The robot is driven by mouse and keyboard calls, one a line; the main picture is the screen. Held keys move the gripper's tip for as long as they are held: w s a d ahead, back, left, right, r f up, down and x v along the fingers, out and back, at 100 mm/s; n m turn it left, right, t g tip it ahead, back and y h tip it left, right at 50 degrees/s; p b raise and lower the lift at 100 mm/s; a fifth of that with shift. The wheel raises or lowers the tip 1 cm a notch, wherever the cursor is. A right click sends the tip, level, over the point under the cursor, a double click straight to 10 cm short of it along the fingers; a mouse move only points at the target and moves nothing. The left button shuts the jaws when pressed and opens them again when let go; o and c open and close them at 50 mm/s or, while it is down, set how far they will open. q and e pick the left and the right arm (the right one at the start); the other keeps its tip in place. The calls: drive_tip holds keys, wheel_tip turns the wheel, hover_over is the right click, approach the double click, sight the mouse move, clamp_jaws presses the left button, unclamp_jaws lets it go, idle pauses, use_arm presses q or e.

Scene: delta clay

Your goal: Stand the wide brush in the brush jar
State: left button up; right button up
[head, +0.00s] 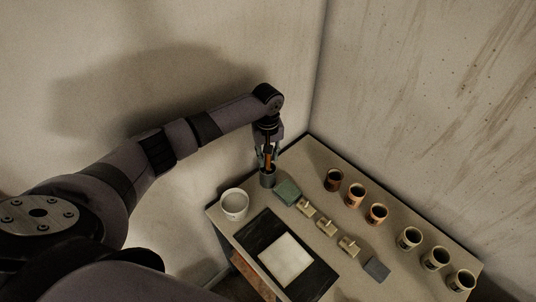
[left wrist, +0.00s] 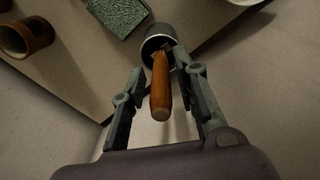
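The wide brush (left wrist: 161,88) has an orange-brown wooden handle and stands in the dark brush jar (left wrist: 157,31), handle end up. In the head view the brush (head: 267,159) shows above the jar (head: 268,179), at the table's back left edge. The bristle end is hidden inside the jar. My left gripper (left wrist: 160,62) is above the jar with its fingers spread on both sides of the handle. Gaps show between the fingers and the handle, so it is open. My right gripper is in neither view.
A green block (head: 287,191) sits close beside the jar, and a white bowl (head: 234,204) stands to its left. Several cups (head: 355,195) line the right side. Small blocks (head: 326,227) and a dark mat (head: 262,238) with a pale slab (head: 286,259) lie in front.

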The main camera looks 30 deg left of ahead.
use_arm(q)
drive_tip(key=shift+o, duration=0.8)
wheel_tip(320, 180, up, 12)
idle(0.9)
